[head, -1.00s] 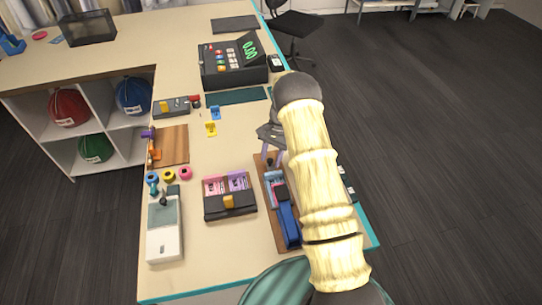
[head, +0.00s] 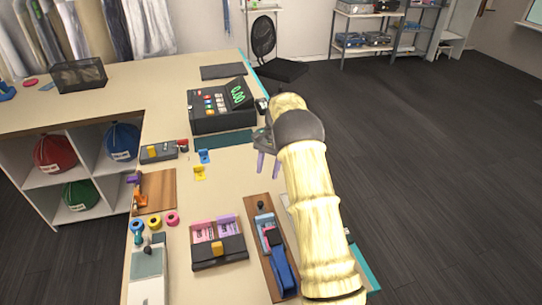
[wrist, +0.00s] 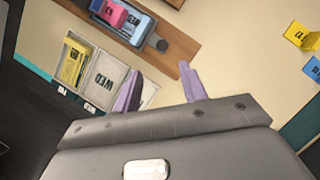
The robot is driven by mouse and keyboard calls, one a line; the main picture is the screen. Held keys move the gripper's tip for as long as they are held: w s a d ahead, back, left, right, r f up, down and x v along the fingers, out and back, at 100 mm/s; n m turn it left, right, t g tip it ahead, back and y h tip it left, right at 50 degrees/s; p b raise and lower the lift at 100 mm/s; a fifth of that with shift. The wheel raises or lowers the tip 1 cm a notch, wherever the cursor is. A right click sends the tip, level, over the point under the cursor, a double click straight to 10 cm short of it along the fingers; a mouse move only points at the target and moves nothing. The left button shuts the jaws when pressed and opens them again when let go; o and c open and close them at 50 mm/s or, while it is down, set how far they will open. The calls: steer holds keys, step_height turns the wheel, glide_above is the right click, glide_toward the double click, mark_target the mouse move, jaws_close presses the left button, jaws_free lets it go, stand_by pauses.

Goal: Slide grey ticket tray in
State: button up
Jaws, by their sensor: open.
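A light grey ticket tray (wrist: 103,66) lies at the teal counter edge in the wrist view. My gripper (head: 268,163) is open and empty, with purple fingers, over the counter in front of the till. In the wrist view its fingers (wrist: 158,72) point toward the counter, with the left fingertip appearing close to the tray's WED end. I cannot tell whether they touch.
A wooden board (head: 256,232) with a blue holder (wrist: 125,22) and a dark knob (wrist: 157,43) lies beside the tray. A dark tray (head: 218,251) with pink and purple tickets stands left of it. The till (head: 221,108) is behind. Floor right of the counter is clear.

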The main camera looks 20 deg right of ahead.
steer(key=v, duration=0.5)
steer(key=shift+w+r, duration=0.1)
steer(key=shift+r, duration=0.25)
steer(key=s+a+n+t+h, duration=0.1)
steer(key=s+n+t, duration=0.1)
steer(key=s, duration=0.8)
steer(key=s+a+n+t+h, duration=0.1)
steer(key=s+n, duration=0.3)
steer(key=s, duration=0.6)
steer(key=s+a+n+t+h, duration=0.1)
steer(key=s+a+n+t, duration=0.1)
steer(key=s, duration=0.8)
steer(key=shift+s+a+n+t, duration=0.25)
steer(key=shift+a+n+t, duration=0.15)
steer(key=shift+a+n, duration=0.15)
steer(key=shift+r, duration=0.1)
